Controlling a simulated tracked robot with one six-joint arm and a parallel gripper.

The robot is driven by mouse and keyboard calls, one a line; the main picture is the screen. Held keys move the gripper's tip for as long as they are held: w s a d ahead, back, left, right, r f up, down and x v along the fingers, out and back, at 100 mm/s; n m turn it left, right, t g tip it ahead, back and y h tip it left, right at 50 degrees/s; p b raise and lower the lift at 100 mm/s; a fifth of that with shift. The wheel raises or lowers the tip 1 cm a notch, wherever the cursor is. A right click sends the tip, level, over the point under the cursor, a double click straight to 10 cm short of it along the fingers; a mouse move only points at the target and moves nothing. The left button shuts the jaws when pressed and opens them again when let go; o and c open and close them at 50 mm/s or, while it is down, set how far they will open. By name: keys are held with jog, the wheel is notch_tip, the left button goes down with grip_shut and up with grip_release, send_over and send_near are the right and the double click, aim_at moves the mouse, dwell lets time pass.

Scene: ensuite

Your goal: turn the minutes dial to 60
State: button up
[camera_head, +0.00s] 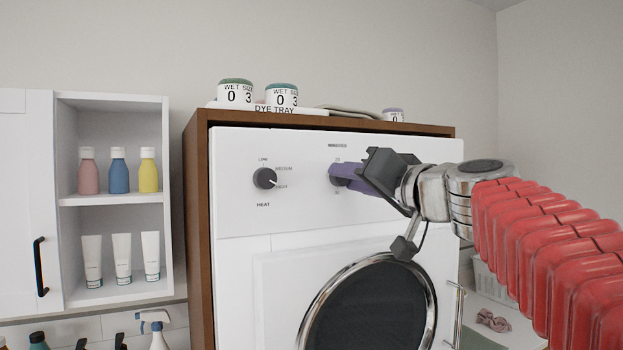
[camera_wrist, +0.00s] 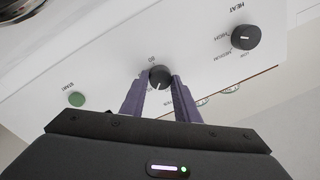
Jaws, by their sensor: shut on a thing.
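The minutes dial (camera_wrist: 160,77) is a dark round knob with a pale pointer line on the white front panel of the dryer (camera_head: 290,240). In the wrist view my gripper (camera_wrist: 160,84) has its two purple fingers on either side of the dial, shut on it. In the head view my gripper (camera_head: 340,175) reaches in from the right and covers most of the dial (camera_head: 336,180). The number the pointer is at cannot be read clearly in either view.
The heat dial (camera_head: 265,178) is left of the minutes dial. A green start button (camera_wrist: 76,99) shows in the wrist view. The round dryer door (camera_head: 370,305) is below my arm. Labelled jars (camera_head: 236,92) stand on top of the dryer. A shelf (camera_head: 110,199) with bottles is at left.

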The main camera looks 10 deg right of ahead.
jog(key=shift+w+d+f+m+h, duration=0.1)
jog(key=shift+m+h, duration=0.15)
jog(key=shift+m, duration=2.3)
jog(key=shift+s+a+f+m+h, duration=0.1)
jog(key=shift+m+h, duration=0.1)
jog(key=shift+m, duration=2.3)
jog(key=shift+w+d+f+m+h, duration=0.1)
jog(key=shift+m+h, duration=0.15)
jog(key=shift+m, duration=2.3)
jog(key=o, duration=1)
jog(key=shift+o, duration=0.2)
jog(key=shift+r, duration=0.1)
jog(key=v, duration=1.4)
jog(key=shift+f, duration=0.4)
